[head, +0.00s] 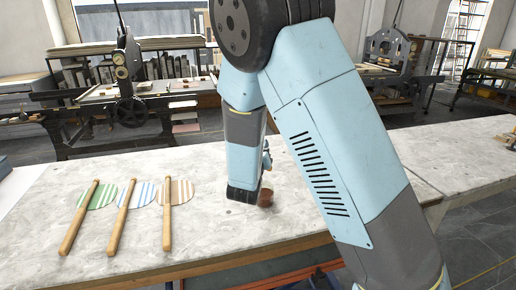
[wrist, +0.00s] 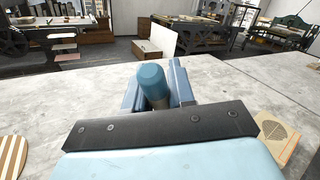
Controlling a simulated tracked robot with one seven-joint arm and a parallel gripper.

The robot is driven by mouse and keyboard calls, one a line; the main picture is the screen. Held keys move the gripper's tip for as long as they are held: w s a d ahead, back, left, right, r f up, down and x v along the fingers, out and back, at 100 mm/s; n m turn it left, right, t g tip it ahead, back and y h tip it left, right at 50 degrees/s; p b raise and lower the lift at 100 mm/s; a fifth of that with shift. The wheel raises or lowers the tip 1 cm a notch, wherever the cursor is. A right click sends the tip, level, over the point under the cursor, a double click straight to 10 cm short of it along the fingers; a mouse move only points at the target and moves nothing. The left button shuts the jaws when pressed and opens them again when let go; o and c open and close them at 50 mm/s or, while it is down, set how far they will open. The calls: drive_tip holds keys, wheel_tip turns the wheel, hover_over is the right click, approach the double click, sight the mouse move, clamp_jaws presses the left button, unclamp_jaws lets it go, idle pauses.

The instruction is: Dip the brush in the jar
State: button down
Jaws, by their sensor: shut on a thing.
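My gripper (wrist: 157,92) is shut on an upright, round-ended blue piece with a grey-brown lower part, which I take to be the brush (wrist: 152,76). Its lower end is hidden behind the black wrist bar in the wrist view. In the head view my forearm hides most of the gripper, and only a small blue part shows beside it. A small dark brown round thing (head: 265,198), perhaps the jar, stands on the pale stone table (head: 215,225) close to the end of my arm. Its opening cannot be made out, and the wrist view does not clearly show it.
Several wooden-handled paddles lie at left: green-striped (head: 97,197), blue-striped (head: 141,194) and tan-striped (head: 180,192). Presses (head: 130,85) stand behind the table. Much of the tabletop is bare.

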drive_tip(key=shift+s+a+f, duration=0.15)
drive_tip(key=shift+a+f, duration=0.05)
drive_tip(key=shift+f, duration=1.55)
drive_tip(key=shift+s+a+f, duration=0.1)
drive_tip(key=shift+a+f, duration=0.05)
drive_tip(key=shift+f, duration=1.55)
drive_tip(key=shift+s+a+f, duration=0.15)
drive_tip(key=shift+a+f, duration=0.05)
drive_tip(key=shift+f, duration=1.55)
wheel_tip(320, 180, up, 9)
idle(0.4)
wheel_tip(320, 180, up, 4)
idle(0.5)
